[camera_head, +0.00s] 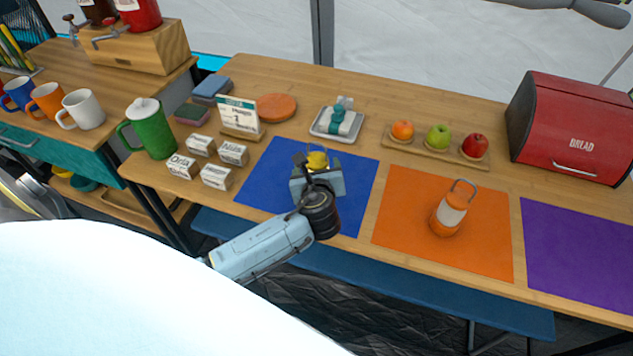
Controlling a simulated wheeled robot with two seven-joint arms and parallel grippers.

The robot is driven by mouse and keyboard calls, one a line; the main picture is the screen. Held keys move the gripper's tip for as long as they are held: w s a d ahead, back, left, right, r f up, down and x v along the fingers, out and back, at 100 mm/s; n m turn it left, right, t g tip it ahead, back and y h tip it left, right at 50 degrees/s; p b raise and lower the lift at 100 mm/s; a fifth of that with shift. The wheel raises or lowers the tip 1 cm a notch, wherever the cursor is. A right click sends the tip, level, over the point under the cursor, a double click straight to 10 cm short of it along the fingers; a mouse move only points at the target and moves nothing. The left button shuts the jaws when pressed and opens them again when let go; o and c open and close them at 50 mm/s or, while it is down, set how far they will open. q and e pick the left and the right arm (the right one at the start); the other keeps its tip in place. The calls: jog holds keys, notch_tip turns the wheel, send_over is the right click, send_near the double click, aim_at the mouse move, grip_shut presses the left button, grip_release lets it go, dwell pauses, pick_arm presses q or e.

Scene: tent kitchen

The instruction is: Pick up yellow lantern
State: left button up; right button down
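The yellow lantern (317,160) is on or just above the blue mat (262,180). Only its yellow top shows, because my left gripper hides the rest. My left gripper (317,182) is right at the lantern, with its light-blue fingers apart on either side of it. I cannot tell whether the fingers press on the lantern or whether its base touches the mat. My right gripper is not in view.
An orange lantern (449,212) stands on an orange mat (485,245) to the right. A purple mat (580,250) looks empty. Name cards (233,152) and a green jug (150,130) are left.

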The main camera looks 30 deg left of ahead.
pick_arm(q)
jog(key=c, duration=1.4)
jog(key=shift+r, duration=0.15)
